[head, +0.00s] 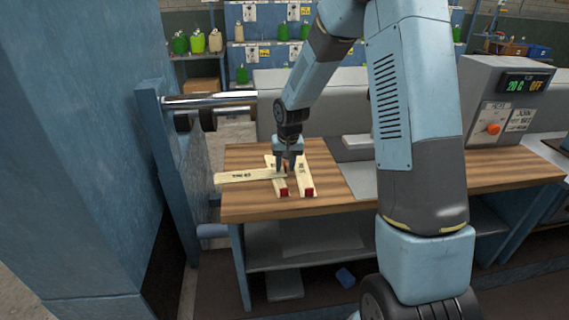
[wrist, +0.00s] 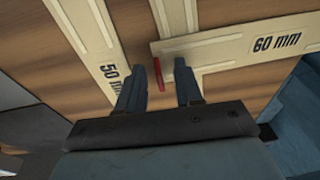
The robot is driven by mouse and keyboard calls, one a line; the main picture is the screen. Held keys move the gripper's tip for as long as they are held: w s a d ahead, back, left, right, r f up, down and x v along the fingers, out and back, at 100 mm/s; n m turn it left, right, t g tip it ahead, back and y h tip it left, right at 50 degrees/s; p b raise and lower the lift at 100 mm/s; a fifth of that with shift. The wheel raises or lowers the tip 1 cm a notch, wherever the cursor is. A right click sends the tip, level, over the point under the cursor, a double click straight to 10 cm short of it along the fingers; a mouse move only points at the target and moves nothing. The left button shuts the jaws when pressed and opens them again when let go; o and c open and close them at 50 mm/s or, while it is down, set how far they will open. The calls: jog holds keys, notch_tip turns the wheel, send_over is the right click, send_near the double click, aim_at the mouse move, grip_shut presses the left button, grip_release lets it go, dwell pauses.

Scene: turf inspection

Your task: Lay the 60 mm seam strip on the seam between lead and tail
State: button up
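The 60 mm seam strip (wrist: 277,42), pale and labelled, lies flat on the wooden bench. In the head view this strip (head: 247,177) points left, its right end over another pale strip. My gripper (head: 287,170) is low over that right end, pointing down. In the wrist view my gripper (wrist: 158,85) has its fingers apart, with a thin red piece (wrist: 158,73) between them near the strip's end. I cannot tell whether the fingers touch it. The seam, lead and tail cannot be made out.
A 50 mm strip (wrist: 98,45) lies beside the 60 mm one. Two pale strips show red near ends in the head view, one farther right (head: 309,190). A steel roller (head: 210,99) is at left, a grey control box (head: 507,105) at right. The bench (head: 240,205) is clear in front.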

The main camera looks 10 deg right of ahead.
notch_tip(320, 180, up, 13)
jog(key=s, duration=0.2)
jog(key=s+d+r+t, duration=0.1)
jog(key=s+d+r, duration=0.2)
jog(key=s+r, duration=0.4)
jog(key=s+d+r+t, duration=0.1)
jog(key=s+d+r, duration=0.3)
jog(key=s, duration=0.5)
jog(key=s+d+r+t, duration=0.1)
jog(key=s+r, duration=0.1)
jog(key=s, duration=0.5)
jog(key=s+d+r+t, duration=0.1)
jog(key=s, duration=0.7)
jog(key=shift+s+r+h, duration=0.3)
jog(key=shift+r, duration=0.05)
jog(key=shift+o, duration=0.2)
